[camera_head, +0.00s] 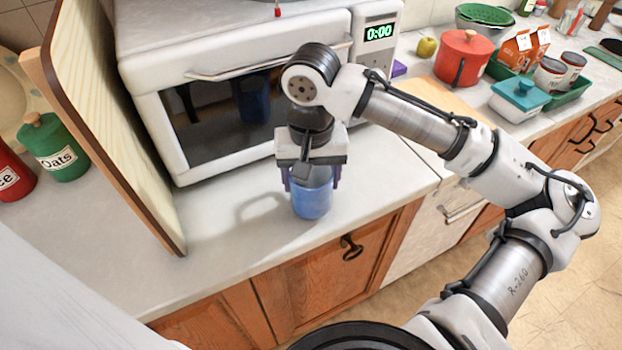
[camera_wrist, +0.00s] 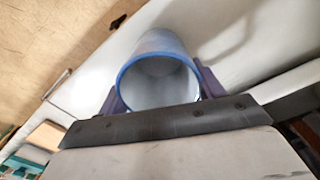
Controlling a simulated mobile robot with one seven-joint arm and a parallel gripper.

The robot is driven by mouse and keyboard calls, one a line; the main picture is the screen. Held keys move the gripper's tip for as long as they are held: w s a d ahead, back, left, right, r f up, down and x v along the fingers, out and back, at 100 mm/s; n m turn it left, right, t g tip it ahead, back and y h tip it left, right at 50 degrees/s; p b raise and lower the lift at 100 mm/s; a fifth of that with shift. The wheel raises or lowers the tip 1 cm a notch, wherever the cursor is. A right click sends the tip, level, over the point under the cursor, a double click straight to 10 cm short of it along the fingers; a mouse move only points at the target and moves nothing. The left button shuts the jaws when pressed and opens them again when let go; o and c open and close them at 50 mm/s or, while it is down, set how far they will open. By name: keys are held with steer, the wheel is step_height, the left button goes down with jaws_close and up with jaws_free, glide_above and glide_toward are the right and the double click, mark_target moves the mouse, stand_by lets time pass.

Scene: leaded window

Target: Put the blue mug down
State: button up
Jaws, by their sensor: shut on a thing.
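The blue mug (camera_head: 312,198) is upright at the front edge of the counter, in front of the microwave. My gripper (camera_head: 311,180) points down over it and is shut on it, with a purple finger on each side. In the wrist view the mug (camera_wrist: 158,78) shows its open rim and pale, empty inside, between the two fingers of my gripper (camera_wrist: 157,88). The mug's base is at or just above the counter; I cannot tell whether it touches.
The white microwave (camera_head: 215,75) stands close behind. A wooden board (camera_head: 110,120) stands upright at left, with a green oats canister (camera_head: 55,148) beyond it. A red pot (camera_head: 462,58) and a green tray (camera_head: 563,95) are at right. Counter left of the mug (camera_head: 225,240) is clear.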

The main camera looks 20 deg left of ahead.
steer(key=shift+f, duration=0.7)
steer(key=shift+f, duration=0.2)
steer(key=o, duration=1.2)
